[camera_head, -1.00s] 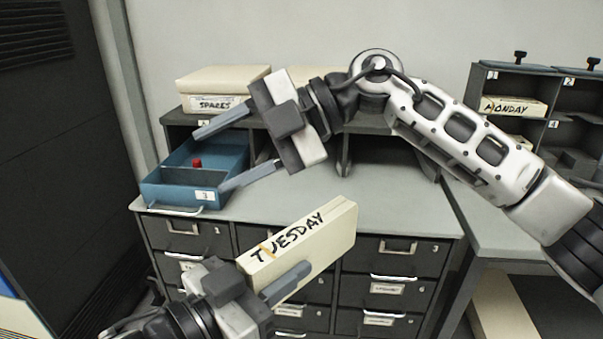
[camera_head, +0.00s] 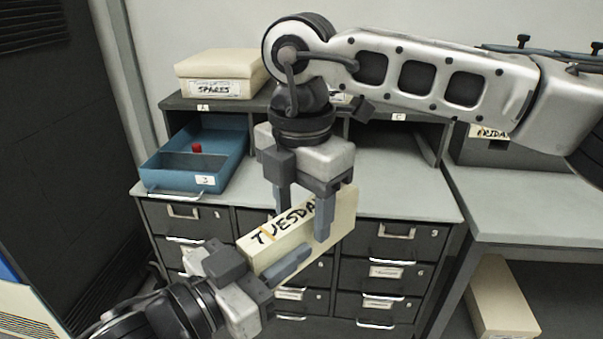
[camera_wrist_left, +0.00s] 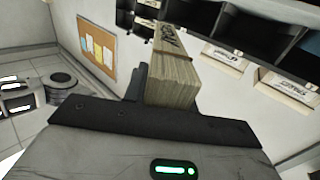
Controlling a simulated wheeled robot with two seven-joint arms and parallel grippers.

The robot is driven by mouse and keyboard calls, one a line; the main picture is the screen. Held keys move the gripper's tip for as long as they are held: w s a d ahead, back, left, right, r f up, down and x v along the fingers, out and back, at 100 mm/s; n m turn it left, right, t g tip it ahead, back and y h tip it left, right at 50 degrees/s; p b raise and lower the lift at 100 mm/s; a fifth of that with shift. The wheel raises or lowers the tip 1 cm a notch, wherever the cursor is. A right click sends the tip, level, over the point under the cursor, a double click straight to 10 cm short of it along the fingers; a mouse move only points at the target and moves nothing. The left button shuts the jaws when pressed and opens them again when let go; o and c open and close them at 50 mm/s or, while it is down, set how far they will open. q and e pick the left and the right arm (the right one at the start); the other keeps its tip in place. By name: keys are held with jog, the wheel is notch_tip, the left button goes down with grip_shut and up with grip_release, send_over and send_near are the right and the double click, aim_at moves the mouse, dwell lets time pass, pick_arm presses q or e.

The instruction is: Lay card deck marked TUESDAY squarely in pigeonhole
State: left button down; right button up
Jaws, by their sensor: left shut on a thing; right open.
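The TUESDAY card deck (camera_head: 338,222) is a cream block with black lettering on its top edge. My left gripper (camera_head: 268,262) is shut on its near left end and holds it in front of the drawer cabinet. The deck also shows in the left wrist view (camera_wrist_left: 172,82), its card edges between the jaws. My right gripper (camera_head: 302,220) points down over the deck, open, with one finger in front of it and the other behind; I cannot tell whether they touch. Pigeonholes under the shelf include one below label C (camera_head: 390,140); my right arm partly hides this row.
A SPARES box (camera_head: 222,75) sits on the shelf. Another rack with a FRIDAY deck (camera_head: 490,132) stands at right. The grey counter (camera_head: 400,190) is clear at right.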

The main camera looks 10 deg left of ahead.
aim_at(301, 237)
pick_arm(q)
jog(key=shift+r, duration=0.1)
pick_arm(e)
jog(key=shift+f, duration=2.4)
pick_arm(q)
jog(key=shift+s, duration=0.1)
pick_arm(e)
grip_shut()
pick_arm(q)
jog(key=c, duration=1.1)
grip_release()
pick_arm(e)
jog(key=shift+r, duration=0.1)
pick_arm(q)
jog(key=shift+o, duration=0.3)
pick_arm(e)
jog(key=shift+s, duration=0.1)
